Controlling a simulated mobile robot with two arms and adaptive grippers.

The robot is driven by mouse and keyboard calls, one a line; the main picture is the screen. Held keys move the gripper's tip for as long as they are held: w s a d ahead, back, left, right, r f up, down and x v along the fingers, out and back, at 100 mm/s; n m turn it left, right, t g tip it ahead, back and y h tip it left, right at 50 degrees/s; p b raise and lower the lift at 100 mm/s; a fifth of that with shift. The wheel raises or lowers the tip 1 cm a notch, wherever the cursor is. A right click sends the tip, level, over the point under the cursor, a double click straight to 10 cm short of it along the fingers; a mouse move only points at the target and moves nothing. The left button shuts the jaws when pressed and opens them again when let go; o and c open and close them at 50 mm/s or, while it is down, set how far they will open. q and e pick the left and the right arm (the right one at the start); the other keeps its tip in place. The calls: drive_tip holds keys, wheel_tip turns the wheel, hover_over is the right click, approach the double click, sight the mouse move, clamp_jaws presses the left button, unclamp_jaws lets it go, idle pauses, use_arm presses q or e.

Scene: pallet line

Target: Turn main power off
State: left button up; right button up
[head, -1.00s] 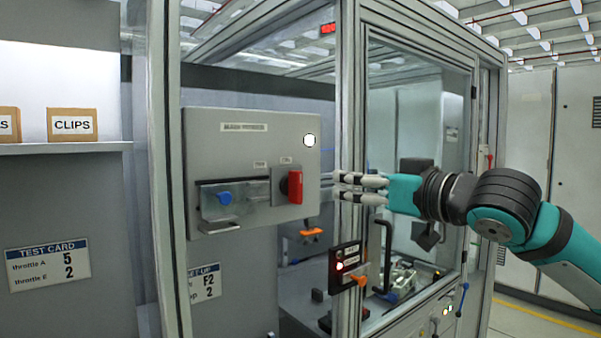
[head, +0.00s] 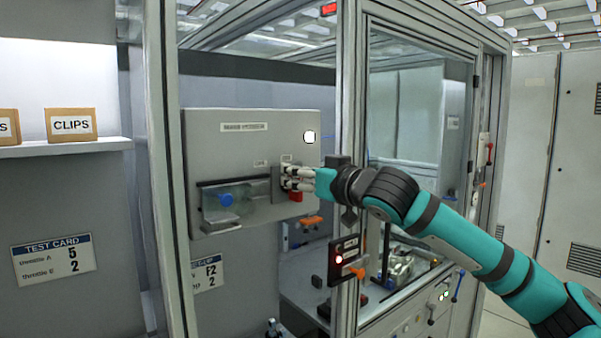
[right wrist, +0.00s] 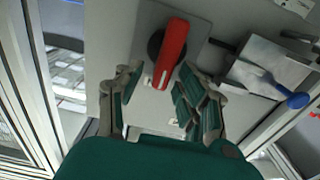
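The main power panel is a grey box (head: 215,150) with a white lamp (head: 309,137) at its upper right. Its red rotary handle (head: 296,196) is mostly hidden behind my right gripper (head: 288,178) in the head view. In the right wrist view the red handle (right wrist: 171,55) stands out from its dark round base. The right gripper's fingers (right wrist: 158,78) are apart, one on each side of the handle's lower end, with gaps showing. I cannot tell any contact. My left gripper is not in view.
A frame post (head: 346,100) stands right of the panel. A small box with a red light (head: 339,259) is below.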

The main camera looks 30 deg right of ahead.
clamp_jaws()
